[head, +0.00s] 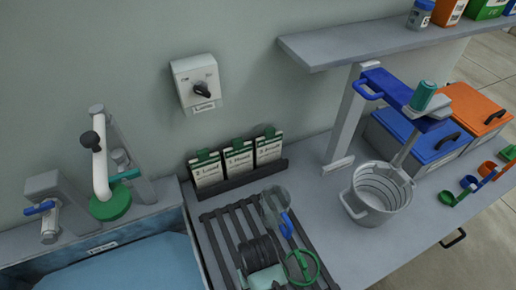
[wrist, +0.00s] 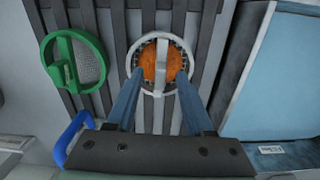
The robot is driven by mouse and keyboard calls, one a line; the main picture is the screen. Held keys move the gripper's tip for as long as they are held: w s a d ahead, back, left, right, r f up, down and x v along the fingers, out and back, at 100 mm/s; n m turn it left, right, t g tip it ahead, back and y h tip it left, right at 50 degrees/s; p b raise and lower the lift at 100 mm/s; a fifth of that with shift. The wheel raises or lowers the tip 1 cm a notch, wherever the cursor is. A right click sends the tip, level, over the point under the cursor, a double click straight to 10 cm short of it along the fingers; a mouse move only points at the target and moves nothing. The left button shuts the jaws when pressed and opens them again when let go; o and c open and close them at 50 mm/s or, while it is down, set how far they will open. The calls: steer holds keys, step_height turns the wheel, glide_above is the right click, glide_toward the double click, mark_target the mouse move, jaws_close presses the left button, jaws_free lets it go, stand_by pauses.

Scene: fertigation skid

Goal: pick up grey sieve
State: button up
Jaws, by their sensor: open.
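The grey sieve (wrist: 162,41) is a round pale grey ring with an orange-brown mesh face and an upright grey bar across its middle. It lies on dark slats in the wrist view. My gripper (wrist: 160,76) is open, with its two blue fingers on either side of the bar and the tips over the sieve's left and right sides. I cannot tell how far above it they are. The gap between the fingers is empty apart from the bar in view. In the head view I cannot make out the grey sieve; a dark ribbed part probably covers it.
A green sieve (wrist: 91,62) lies close left of the grey one, and a blue handle (wrist: 68,138) is at the lower left. The slatted rack (head: 218,238) stands beside a water basin (head: 120,266). A grey pot (head: 378,200) and cards (head: 237,163) are near.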

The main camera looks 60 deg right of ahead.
step_height(320, 180, down, 2)
jaws_close()
stand_by(0.4)
